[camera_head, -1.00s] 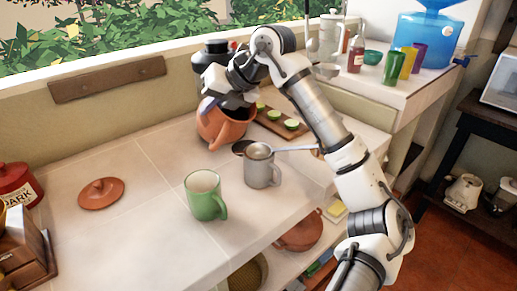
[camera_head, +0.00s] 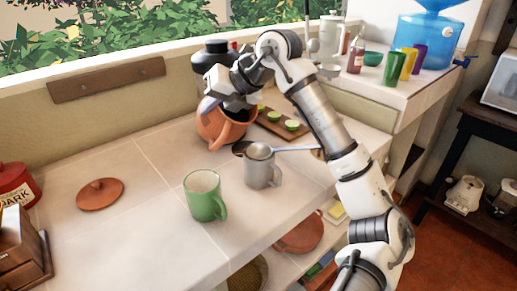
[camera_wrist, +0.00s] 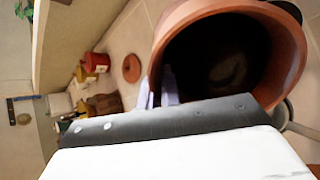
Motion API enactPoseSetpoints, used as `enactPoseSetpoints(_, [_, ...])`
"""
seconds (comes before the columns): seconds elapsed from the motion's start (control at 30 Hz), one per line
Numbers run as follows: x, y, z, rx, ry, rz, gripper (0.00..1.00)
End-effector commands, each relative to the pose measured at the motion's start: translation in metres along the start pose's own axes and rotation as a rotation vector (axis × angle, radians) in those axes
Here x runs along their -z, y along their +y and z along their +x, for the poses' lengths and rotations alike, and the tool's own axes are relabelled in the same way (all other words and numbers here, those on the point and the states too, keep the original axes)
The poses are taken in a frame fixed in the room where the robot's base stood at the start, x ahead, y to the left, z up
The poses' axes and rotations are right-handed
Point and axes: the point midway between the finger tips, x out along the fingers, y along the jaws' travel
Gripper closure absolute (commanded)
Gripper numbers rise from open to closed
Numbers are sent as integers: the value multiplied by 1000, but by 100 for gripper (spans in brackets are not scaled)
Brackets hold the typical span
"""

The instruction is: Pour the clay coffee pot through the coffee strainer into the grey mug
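The clay coffee pot (camera_head: 232,131) is reddish-brown and lidless. In the wrist view, my gripper's fingers (camera_wrist: 158,90) are close together at the pot's rim, and the pot's dark mouth (camera_wrist: 225,55) fills the upper right. The grey mug (camera_head: 262,174) stands upright in front of the pot, to its right. The coffee strainer (camera_head: 294,149) lies across the mug's top, its handle pointing right. No flowing liquid is visible.
A green mug (camera_head: 204,197) stands front left of the grey mug, near the counter edge. A clay lid (camera_head: 100,194) lies on the left. A board with green slices (camera_head: 291,126) is behind. The counter's left middle is clear.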

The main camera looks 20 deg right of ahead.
Motion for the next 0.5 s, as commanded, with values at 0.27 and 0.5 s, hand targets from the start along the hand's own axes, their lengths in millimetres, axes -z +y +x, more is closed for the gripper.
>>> enactPoseSetpoints(0.27, [0, 0, -2, -12, -19, -5, 100])
enactPoseSetpoints(0.5, [0, 0, -2, -21, -30, -7, 100])
